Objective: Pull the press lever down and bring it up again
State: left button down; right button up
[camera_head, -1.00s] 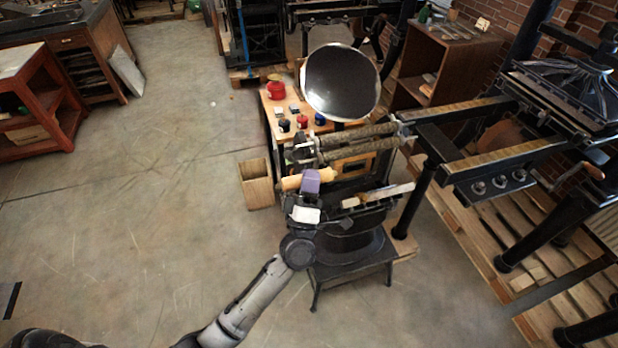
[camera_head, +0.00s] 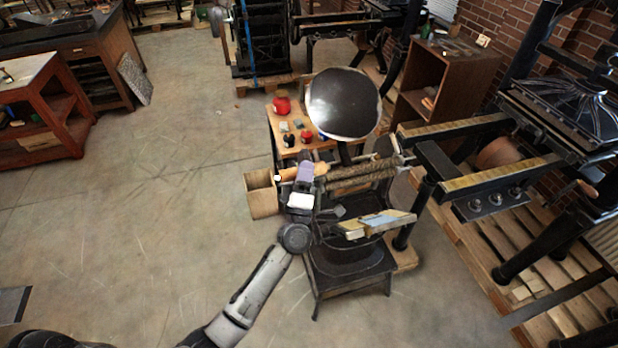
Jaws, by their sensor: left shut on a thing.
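The hand press stands on a small black stand (camera_head: 345,272) at the centre, with a round dark ink disc (camera_head: 343,103) on top. Its ribbed rollers (camera_head: 362,178) lie across the middle, and a tilted wooden-edged bed (camera_head: 377,223) faces front. The lever's wooden handle (camera_head: 317,169) sticks out on the press's left side. My left gripper (camera_head: 305,174), with purple finger parts, is shut around this handle from the near side. The fingers hide part of the handle. My right gripper is out of view.
A small table (camera_head: 275,128) with red and dark ink pots stands behind the press. An open wooden box (camera_head: 262,196) is on the floor just left of the gripper. A large black press with rails (camera_head: 500,176) stands at the right.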

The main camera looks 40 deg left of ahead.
pick_arm(q)
jog(key=shift+w+a+r, duration=0.2)
jog(key=shift+w+a, duration=0.05)
jog(key=shift+a, duration=0.15)
jog(key=c, duration=0.8)
grip_release()
jog(key=shift+b+v, duration=1.35)
jog(key=shift+v, duration=5.55)
jog(key=shift+d+r, duration=0.1)
jog(key=shift+r, duration=0.05)
